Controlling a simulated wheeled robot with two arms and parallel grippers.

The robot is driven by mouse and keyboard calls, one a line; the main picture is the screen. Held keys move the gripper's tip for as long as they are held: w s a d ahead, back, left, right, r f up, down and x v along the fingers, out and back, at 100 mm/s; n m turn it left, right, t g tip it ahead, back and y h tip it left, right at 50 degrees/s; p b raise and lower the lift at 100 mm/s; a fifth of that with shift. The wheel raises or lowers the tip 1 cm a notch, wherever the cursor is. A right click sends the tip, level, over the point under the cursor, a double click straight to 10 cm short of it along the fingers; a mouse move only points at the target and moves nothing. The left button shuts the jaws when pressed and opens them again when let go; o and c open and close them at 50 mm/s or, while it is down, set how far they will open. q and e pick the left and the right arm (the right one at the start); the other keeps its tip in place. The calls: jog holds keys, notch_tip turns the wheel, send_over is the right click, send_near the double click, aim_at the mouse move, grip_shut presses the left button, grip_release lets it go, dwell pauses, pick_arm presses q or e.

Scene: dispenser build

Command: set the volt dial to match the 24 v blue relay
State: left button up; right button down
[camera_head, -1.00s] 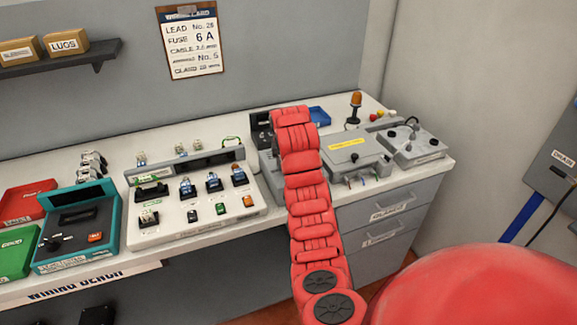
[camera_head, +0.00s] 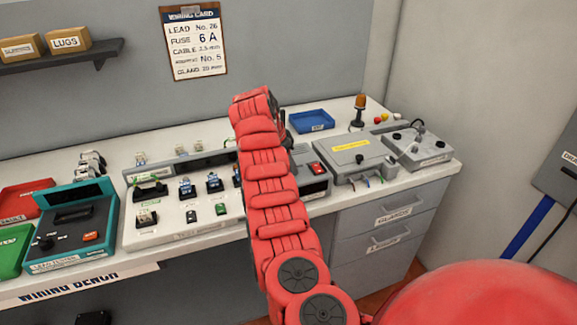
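A white test panel (camera_head: 150,238) is in the middle, with relays in a row. Two of them, a relay (camera_head: 186,188) and another relay (camera_head: 214,182), look blue; their voltage markings are not readable. I cannot tell which control is the volt dial. One red arm of mine reaches up over the right end of the panel and hides part of it. Its gripper is hidden behind the arm. No other gripper shows.
A grey machine (camera_head: 312,190) with a red switch stands right of the arm. Red and green trays (camera_head: 22,202) are at far left. A wiring card (camera_head: 196,45) hangs on the wall.

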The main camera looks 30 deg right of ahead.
jog(key=shift+m+g, duration=0.3)
jog(key=shift+m, duration=0.3)
jog(key=shift+c, duration=2.2)
grip_release()
jog(key=p+v, duration=0.4)
jog(key=v, duration=1.3)
jog(key=shift+r, duration=0.25)
